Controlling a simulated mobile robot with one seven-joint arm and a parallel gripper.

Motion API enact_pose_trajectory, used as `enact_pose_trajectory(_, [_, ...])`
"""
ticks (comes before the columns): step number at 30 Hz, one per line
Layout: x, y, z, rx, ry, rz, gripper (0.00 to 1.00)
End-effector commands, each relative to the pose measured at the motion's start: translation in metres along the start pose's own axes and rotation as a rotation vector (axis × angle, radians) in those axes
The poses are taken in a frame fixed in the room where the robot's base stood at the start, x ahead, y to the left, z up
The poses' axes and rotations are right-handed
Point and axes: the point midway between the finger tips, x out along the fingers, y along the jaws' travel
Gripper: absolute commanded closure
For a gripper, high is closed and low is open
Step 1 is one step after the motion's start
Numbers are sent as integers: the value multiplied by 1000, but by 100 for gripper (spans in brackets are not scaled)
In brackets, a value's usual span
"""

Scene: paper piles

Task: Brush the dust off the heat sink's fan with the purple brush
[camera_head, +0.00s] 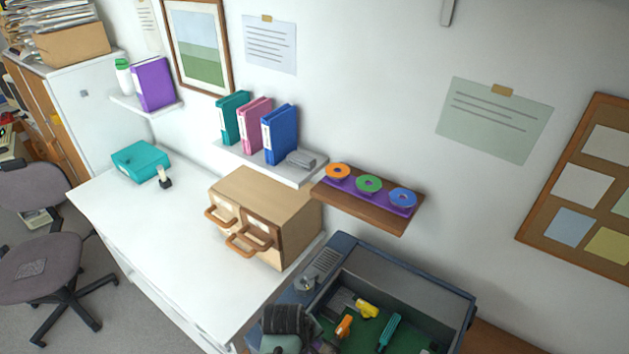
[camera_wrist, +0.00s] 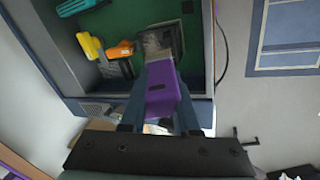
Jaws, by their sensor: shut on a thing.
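My gripper (camera_wrist: 160,112) is shut on the purple brush (camera_wrist: 168,92), with one finger on each side of its handle. The brush points away from the gripper, toward a dark grey block (camera_wrist: 163,42) over the green floor of an open case (camera_wrist: 207,45). That block looks like the heat sink with its fan, but bristles and fan are hard to tell apart, and I cannot tell whether they touch. Dust is too small to make out. In the head view, my dark wrist covers the near left corner of the open case (camera_head: 460,300), and the brush is mostly hidden.
A yellow tool (camera_head: 367,308), an orange tool (camera_head: 344,326) and a teal tool (camera_head: 388,332) lie inside the case, left of the brush in the wrist view. The case walls rise around them. A wooden drawer box (camera_head: 265,200) stands on the white desk (camera_head: 150,235). A shelf (camera_head: 385,215) holds coloured discs.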

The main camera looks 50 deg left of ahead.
Motion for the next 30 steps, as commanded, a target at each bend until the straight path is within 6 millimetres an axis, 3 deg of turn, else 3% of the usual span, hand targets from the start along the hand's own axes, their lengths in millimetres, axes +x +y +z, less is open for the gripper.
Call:
enact_pose_trajectory(5, [0,-4,2,1,-1,-2,100])
enact_pose_trajectory(19, [6,18,-5,1,-2,-2,100])
enact_pose_trajectory(30, [-4,2,0,-1,-2,-2,100])
